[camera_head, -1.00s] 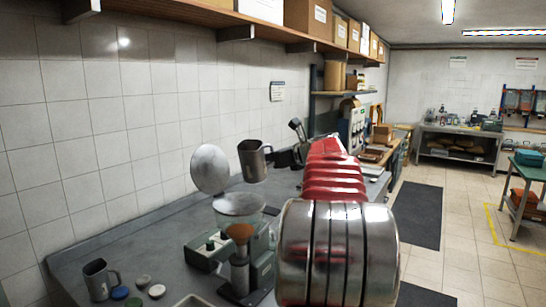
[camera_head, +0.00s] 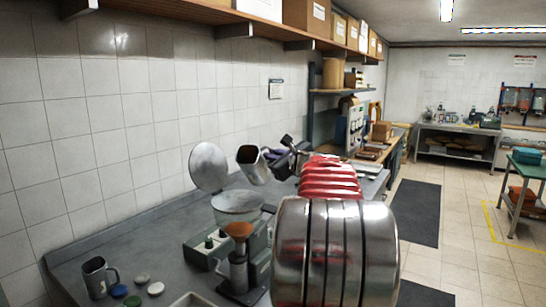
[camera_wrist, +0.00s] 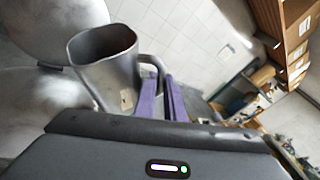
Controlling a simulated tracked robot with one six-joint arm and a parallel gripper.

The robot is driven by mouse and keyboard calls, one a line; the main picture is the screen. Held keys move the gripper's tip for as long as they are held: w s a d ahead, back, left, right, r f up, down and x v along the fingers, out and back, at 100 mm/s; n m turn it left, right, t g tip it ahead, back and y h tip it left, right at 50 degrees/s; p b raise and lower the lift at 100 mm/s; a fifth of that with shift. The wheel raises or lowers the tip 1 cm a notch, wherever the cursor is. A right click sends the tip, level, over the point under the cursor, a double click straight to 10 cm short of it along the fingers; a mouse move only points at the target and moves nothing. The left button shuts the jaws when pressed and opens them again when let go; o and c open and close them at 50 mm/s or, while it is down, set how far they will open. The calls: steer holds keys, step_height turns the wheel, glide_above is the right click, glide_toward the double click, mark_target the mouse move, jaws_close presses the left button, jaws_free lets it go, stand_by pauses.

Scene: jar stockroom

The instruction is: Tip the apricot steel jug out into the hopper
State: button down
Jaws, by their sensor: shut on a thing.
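A grey steel jug (camera_head: 255,171) hangs in the air above and a little right of the hopper (camera_head: 237,207). It is tilted, its mouth leaning left; what is inside cannot be made out. In the wrist view the jug (camera_wrist: 112,75) shows its open mouth and a small pale label. My gripper (camera_head: 279,161) is shut on the jug's handle; its purple fingers (camera_wrist: 160,95) show in the wrist view. The hopper is a wide pale bowl above an orange cone on a bench machine. I see no pouring stream.
A round steel disc (camera_head: 208,167) stands just behind the hopper. A second grey jug (camera_head: 95,279) stands on the bench at lower left, beside several small lids (camera_head: 142,278). A tiled wall rises behind; a shelf with boxes (camera_head: 308,15) runs overhead.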

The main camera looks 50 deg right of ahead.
mark_target(263, 163)
steer(key=shift+a+r+n, duration=0.1)
steer(key=shift+n, duration=0.2)
